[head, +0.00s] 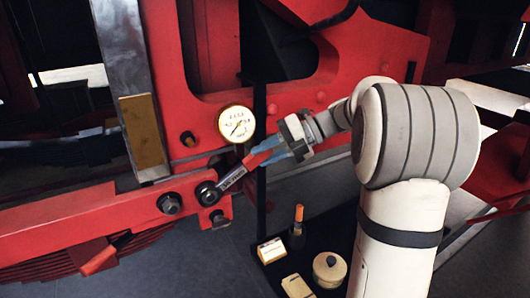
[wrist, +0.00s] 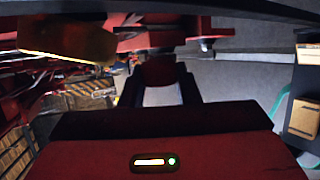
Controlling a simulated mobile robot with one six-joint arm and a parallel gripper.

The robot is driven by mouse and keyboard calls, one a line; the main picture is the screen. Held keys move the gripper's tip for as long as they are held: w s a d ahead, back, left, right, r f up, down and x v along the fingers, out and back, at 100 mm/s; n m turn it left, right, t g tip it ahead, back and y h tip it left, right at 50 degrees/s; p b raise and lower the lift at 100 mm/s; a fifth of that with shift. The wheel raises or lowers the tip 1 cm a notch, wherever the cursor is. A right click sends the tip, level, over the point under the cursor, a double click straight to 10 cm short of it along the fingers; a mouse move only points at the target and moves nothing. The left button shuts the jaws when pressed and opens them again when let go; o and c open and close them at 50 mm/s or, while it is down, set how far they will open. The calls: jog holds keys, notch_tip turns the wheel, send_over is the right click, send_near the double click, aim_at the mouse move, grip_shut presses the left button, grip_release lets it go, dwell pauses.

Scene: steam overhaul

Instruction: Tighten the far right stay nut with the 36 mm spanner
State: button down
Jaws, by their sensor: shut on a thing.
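My gripper (head: 266,152), with blue fingers, is shut on the red handle of the spanner (head: 233,178). The spanner slants down and left, and its steel jaw end is at the right nut (head: 207,194) on the red beam. The jaw appears to be around or against this nut; I cannot tell how fully it is seated. Another dark nut (head: 169,203) sits to its left on the same beam. In the wrist view, a large dark red block (wrist: 220,142) with a lit white strip and a green light fills the bottom; the nut cannot be made out there.
A round white gauge (head: 237,124) stands just above the spanner. A dark tray (head: 262,259) below holds a small box (head: 271,250), an orange-topped bottle (head: 298,222) and a round tin (head: 329,268). Red frame plates stand close behind my gripper.

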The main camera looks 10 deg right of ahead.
jog(key=shift+f, duration=0.15)
jog(key=shift+a+r, duration=0.15)
jog(key=shift+r, duration=0.15)
dwell(0.4)
jog(key=shift+s, duration=0.1)
jog(key=shift+s+d+b, duration=0.25)
jog(key=shift+s, duration=0.6)
jog(key=shift+s+d+b, duration=0.2)
jog(key=shift+s+d, duration=0.05)
jog(key=shift+s, duration=0.55)
jog(key=shift+s+d+b, duration=0.25)
jog(key=shift+s, duration=0.7)
